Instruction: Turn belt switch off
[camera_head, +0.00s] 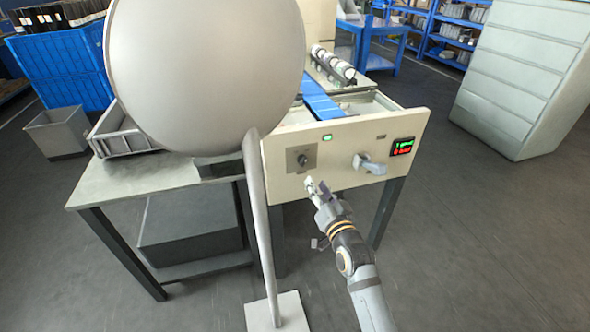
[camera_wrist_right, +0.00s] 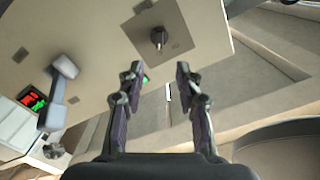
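A cream machine panel (camera_head: 345,150) carries a small dark rotary knob (camera_head: 303,159) on a grey square plate; the knob also shows near the top of the right wrist view (camera_wrist_right: 158,37). A grey lever handle (camera_head: 370,164) sits to the right on the panel and appears at the left in the wrist view (camera_wrist_right: 58,92). I cannot tell from any label which is the belt switch. My right gripper (camera_head: 316,185) is just below the knob plate; in the wrist view its fingers (camera_wrist_right: 158,72) are apart and empty, with the knob beyond their tips. My left gripper is not in view.
A green light (camera_head: 327,138) and a red-green display (camera_head: 402,146) are lit on the panel. A large grey disc on a post (camera_head: 257,220) stands left of the panel, hiding part of the machine. A grey table (camera_head: 140,180) holds a bin. Floor on the right is clear.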

